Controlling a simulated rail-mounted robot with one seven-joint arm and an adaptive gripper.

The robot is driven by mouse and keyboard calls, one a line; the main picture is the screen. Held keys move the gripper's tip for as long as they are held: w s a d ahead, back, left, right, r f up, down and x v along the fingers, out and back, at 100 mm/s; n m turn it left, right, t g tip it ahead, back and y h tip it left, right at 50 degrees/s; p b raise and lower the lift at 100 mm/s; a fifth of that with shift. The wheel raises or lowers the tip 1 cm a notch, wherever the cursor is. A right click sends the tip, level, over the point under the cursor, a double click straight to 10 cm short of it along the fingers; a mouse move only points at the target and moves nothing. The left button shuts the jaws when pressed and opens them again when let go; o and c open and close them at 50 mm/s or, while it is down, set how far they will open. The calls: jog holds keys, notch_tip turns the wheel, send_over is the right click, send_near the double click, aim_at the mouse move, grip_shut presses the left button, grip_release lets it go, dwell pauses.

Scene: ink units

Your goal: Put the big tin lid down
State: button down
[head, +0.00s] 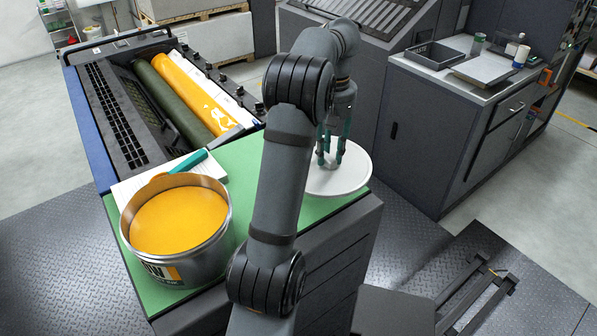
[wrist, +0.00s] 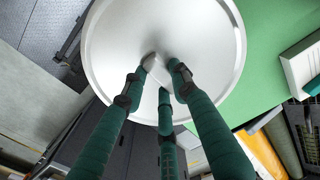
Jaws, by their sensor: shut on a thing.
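The big tin lid (head: 345,182) is a pale round disc, lying about level at the right edge of the green top (head: 240,160). Part of it extends past that edge. My gripper (head: 330,160) points down at the lid's middle with its green-sleeved fingers. I cannot tell whether the lid touches the green top. The open tin (head: 218,245), full of orange ink, stands at the left; my arm crosses between them.
A white pad (head: 135,190) with a teal-handled tool (head: 188,162) lies behind the tin. The ink unit's rollers (head: 185,85) are beyond it. A dark cabinet (head: 430,130) stands at right, with a tray (head: 434,55) on top. Bare green shows between tin and arm.

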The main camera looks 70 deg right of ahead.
jog(key=w+f, duration=0.1)
jog(key=w, duration=0.2)
jog(key=w+d+f, duration=0.1)
jog(key=w+f, duration=0.1)
jog(key=w+d+f, duration=0.1)
jog(key=w+f, duration=0.1)
jog(key=w, duration=0.1)
jog(key=shift+w+d+f+p, duration=0.2)
jog(key=shift+w+p, duration=0.1)
jog(key=shift+p, duration=0.1)
jog(key=shift+f, duration=1.95)
jog(key=c, duration=1.4)
grip_release()
jog(key=shift+f, duration=0.15)
jog(key=shift+o, duration=0.2)
notch_tip(320, 180, up, 12)
jog(key=shift+r+p, duration=0.2)
jog(key=shift+p, duration=0.95)
